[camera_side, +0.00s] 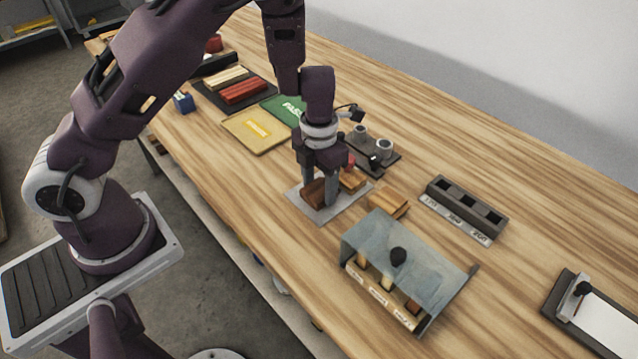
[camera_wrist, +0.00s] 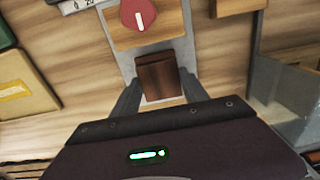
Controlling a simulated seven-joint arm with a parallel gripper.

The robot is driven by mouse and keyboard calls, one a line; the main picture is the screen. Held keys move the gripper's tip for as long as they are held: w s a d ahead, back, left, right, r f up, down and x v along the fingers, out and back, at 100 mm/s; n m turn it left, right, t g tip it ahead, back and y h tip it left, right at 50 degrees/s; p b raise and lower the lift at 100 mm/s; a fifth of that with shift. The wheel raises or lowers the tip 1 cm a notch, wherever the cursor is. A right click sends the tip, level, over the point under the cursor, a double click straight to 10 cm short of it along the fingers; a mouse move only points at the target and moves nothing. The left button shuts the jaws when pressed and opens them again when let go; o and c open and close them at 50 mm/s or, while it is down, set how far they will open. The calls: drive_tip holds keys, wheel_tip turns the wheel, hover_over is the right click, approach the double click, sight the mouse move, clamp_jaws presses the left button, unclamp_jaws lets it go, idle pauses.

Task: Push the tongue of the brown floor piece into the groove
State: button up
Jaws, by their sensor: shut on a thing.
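The brown floor piece (camera_side: 314,192) is between the two fingers of my gripper (camera_side: 319,200), which is shut on it, low over a grey plate (camera_side: 333,214). In the wrist view the brown piece (camera_wrist: 158,78) sits between my fingertips (camera_wrist: 160,82), its narrow end facing a light wooden piece (camera_wrist: 160,35). A red round knob (camera_wrist: 138,14) is on the light piece. The two pieces lie roughly in line and very close. I cannot tell whether the tongue is in the groove, which is hidden from both views.
Another light wooden block (camera_side: 388,203) lies to the right of the plate. A clear-covered box (camera_side: 408,250) stands at the front right. A dark slotted holder (camera_side: 465,205) is farther right. A yellow tray (camera_side: 255,132) and a green mat (camera_side: 284,108) lie behind left.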

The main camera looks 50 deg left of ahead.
drive_tip(key=shift+w, duration=1.15)
drive_tip(key=o, duration=1.5)
drive_tip(key=shift+c, duration=0.2)
drive_tip(key=shift+r, duration=0.1)
wheel_tip(320, 180, up, 7)
drive_tip(key=shift+f, duration=0.1)
